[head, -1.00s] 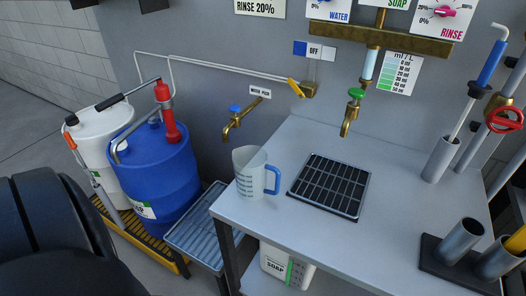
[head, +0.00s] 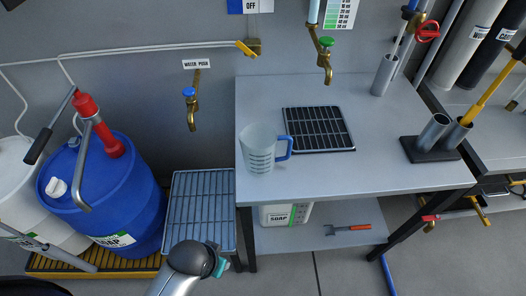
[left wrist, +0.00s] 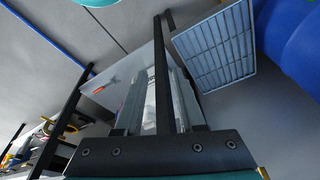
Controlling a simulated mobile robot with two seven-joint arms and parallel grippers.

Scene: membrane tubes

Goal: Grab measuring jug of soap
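A clear measuring jug (head: 258,150) with a blue handle and dark graduation marks stands upright on the grey table (head: 370,175), left of the black drain grate (head: 318,128). I cannot tell if it holds liquid. A white container labelled SOAP (head: 284,214), with a green strip, sits on the shelf under the table, its top hidden by the tabletop. My left arm comes in low in the head view, below the table and apart from the jug. In the left wrist view my left gripper (left wrist: 157,85) has its fingers apart and appears empty. My right gripper is not in view.
A slatted metal stand (head: 202,190) is left of the table. A blue drum (head: 140,185) and a white drum stand further left. A green-handled tap (head: 327,60) hangs above the grate; a blue-handled tap (head: 190,105) is at left. An orange-handled tool (head: 350,228) lies on the shelf.

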